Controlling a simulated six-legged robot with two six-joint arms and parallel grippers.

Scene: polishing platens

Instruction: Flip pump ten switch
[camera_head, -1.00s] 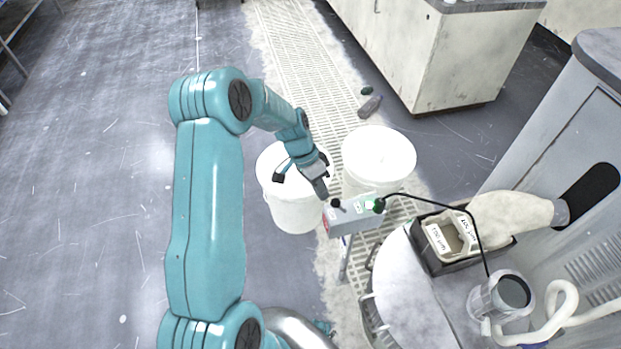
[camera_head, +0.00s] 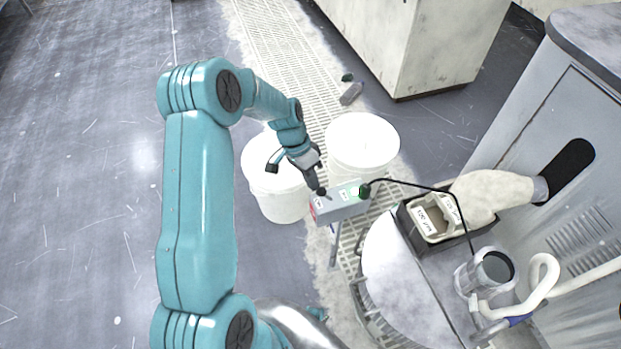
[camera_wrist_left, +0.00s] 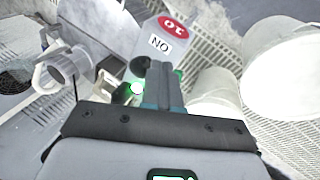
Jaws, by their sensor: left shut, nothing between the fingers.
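The grey switch box (camera_head: 343,209) stands on a thin post beside the round metal table. In the left wrist view, the box (camera_wrist_left: 150,62) shows a red disc reading "10" and a white "ON" label (camera_wrist_left: 161,41), both upside down. A green light (camera_wrist_left: 138,88) glows beside the fingers. My left gripper (camera_head: 320,191) is shut and empty, its tips at the top of the box near its left end. In the left wrist view, the shut fingers (camera_wrist_left: 163,84) cover part of the box face. The switch lever is largely hidden by them; I cannot tell its position or whether they touch it. My right gripper is out of view.
Two white buckets, one left (camera_head: 283,202) and one behind (camera_head: 362,150), stand close to the box. A black cable (camera_head: 420,185) runs from its green plug (camera_head: 364,191) over the round table (camera_head: 395,265). A tub (camera_head: 432,222) and a grey cabinet (camera_head: 560,130) are at right.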

